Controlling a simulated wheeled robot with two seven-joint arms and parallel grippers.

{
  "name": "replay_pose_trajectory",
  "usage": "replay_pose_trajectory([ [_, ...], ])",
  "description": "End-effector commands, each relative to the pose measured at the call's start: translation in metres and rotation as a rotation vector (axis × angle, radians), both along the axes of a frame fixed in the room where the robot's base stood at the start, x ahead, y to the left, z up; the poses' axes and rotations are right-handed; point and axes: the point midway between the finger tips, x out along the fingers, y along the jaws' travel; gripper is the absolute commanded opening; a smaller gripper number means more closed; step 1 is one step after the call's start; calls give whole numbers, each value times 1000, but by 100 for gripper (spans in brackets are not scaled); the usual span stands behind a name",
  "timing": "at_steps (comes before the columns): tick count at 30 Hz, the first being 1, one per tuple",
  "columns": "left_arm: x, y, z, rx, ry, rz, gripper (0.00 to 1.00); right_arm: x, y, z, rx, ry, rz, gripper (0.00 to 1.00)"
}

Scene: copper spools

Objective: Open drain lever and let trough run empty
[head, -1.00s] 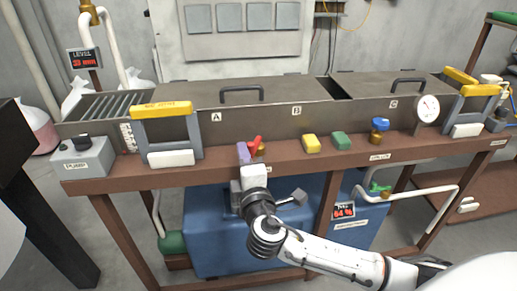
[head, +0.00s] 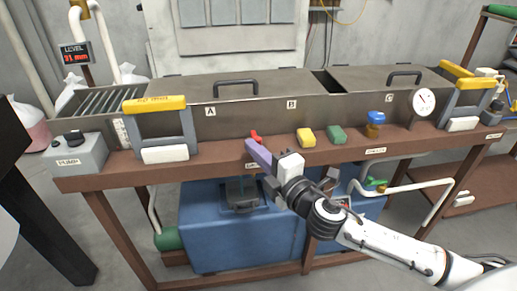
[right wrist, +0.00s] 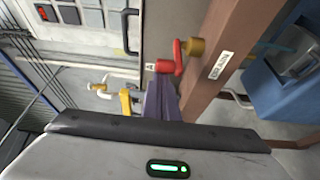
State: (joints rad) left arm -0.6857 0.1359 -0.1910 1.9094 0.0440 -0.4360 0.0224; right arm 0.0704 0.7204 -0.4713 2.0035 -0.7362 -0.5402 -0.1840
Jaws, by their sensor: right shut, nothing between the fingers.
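The red drain lever (head: 256,137) sits on the front of the grey trough (head: 225,120), above the wooden rail. The right wrist view shows the lever (right wrist: 170,65) beside its brass fitting (right wrist: 195,47) and a DRAIN label (right wrist: 220,66). My right gripper (head: 250,145) has purple fingers, shut and empty, with tips close in front of the lever. In the right wrist view the fingertips (right wrist: 161,80) lie next to the red handle; I cannot tell whether they touch. The level display (head: 75,53) seems to read 31 mm. My left gripper is not in view.
Yellow (head: 305,137), green (head: 336,135) and blue (head: 376,117) handled parts stand right of the lever. A pump box (head: 72,155) is at the left. A blue tank (head: 225,235) sits under the bench. Yellow-topped frames (head: 155,104) straddle the trough ends.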

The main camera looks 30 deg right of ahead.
Motion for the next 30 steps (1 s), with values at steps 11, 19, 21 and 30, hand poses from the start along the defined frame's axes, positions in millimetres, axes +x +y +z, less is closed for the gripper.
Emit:
replay_pose_trajectory([
  [11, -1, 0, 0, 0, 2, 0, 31, 1, -3, 0, -3, 0, -12, 0],
  [19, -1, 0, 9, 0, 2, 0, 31, 3, 33, 3, 5, 1, -13, 0],
  [21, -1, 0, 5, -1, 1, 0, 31, -12, 32, -4, -3, 5, -13, 0],
  [30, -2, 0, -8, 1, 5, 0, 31, -72, 21, -3, -2, 3, -11, 0],
])
